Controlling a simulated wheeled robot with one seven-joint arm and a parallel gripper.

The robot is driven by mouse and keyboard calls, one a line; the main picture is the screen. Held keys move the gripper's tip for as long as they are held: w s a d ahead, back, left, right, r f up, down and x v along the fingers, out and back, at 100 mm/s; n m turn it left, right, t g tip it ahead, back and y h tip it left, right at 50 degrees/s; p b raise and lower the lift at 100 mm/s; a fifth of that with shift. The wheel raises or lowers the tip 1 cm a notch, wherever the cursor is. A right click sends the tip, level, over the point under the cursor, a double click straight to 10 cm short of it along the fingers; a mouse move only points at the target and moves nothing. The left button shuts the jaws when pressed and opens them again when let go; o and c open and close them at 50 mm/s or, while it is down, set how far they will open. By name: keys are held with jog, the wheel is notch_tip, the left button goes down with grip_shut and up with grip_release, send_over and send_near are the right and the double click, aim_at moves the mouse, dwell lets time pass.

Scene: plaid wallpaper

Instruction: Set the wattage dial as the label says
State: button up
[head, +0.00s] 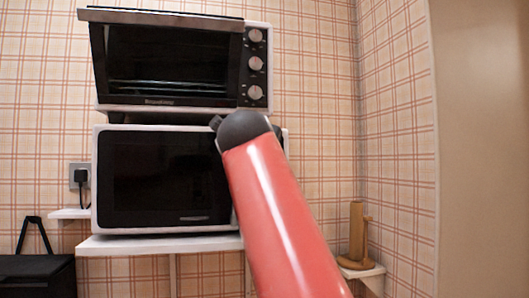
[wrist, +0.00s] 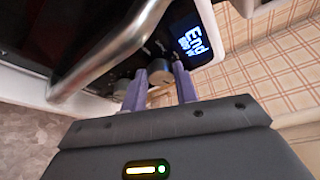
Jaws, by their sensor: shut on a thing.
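The white microwave (head: 160,180) with a black door stands on a white shelf in the head view. My red arm covers its right side, so its dials and my gripper are hidden there. In the wrist view my gripper (wrist: 159,82) has its two purple fingers shut on a round dial (wrist: 159,70) on the dark control panel. A lit display (wrist: 192,42) beside it reads "End" in large letters, with smaller text that I cannot read clearly. I cannot make out a wattage label or the dial's pointer.
A silver door handle (wrist: 105,50) runs close to the left of my fingers. A toaster oven (head: 170,60) with several knobs sits on top of the microwave. A wooden roll holder (head: 357,240) stands on a small shelf at the right, and a black bag (head: 38,275) is at lower left.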

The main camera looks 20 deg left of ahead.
jog(key=shift+r+m+g+p, duration=0.1)
jog(key=shift+m+g+p, duration=0.45)
jog(key=shift+m, duration=0.35)
jog(key=shift+w+y, duration=0.1)
jog(key=shift+y, duration=0.2)
jog(key=o, duration=1)
jog(key=shift+c, duration=0.2)
jog(key=b+v, duration=0.2)
jog(key=v, duration=0.6)
jog(key=shift+w, duration=0.1)
